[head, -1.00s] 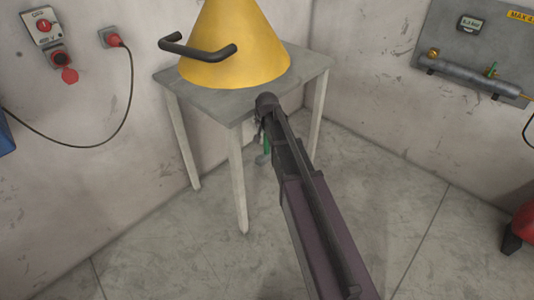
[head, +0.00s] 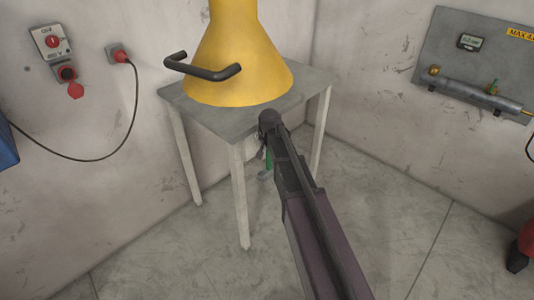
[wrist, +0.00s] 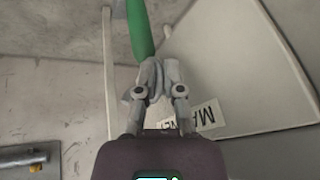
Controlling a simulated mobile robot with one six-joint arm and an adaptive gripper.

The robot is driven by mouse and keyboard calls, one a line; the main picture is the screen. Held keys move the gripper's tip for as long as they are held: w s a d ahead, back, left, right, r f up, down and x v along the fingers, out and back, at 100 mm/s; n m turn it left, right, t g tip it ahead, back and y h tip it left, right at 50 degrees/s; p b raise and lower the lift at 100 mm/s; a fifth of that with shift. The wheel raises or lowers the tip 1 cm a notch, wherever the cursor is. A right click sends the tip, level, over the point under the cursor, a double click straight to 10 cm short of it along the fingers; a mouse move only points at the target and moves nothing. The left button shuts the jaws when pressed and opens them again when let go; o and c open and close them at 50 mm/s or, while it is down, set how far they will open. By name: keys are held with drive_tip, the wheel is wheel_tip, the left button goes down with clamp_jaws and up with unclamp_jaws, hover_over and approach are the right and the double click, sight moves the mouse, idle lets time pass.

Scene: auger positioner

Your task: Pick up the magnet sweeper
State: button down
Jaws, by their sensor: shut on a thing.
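The magnet sweeper shows as a green handle (wrist: 140,30) at the top of the wrist view. My gripper (wrist: 155,70) is shut on the end of this handle. In the head view, a small green part of the sweeper (head: 268,160) shows just left of my arm, below the edge of the grey table. I cannot make out the rest of the sweeper. A white label (wrist: 205,115) with partly covered letters, "MA" among them, shows behind the fingers in the wrist view.
The grey table (head: 220,122) with pale legs stands in the corner, close to my arm. A yellow cone (head: 238,75) with a dark handle stands on it. A wall panel (head: 470,60) is at the right.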

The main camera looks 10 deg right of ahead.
drive_tip(key=shift+r, duration=0.2)
drive_tip(key=s+d+r+p, duration=0.1)
drive_tip(key=s+d, duration=0.9)
drive_tip(key=s, duration=0.4)
drive_tip(key=shift+s+d, duration=0.3)
idle(0.3)
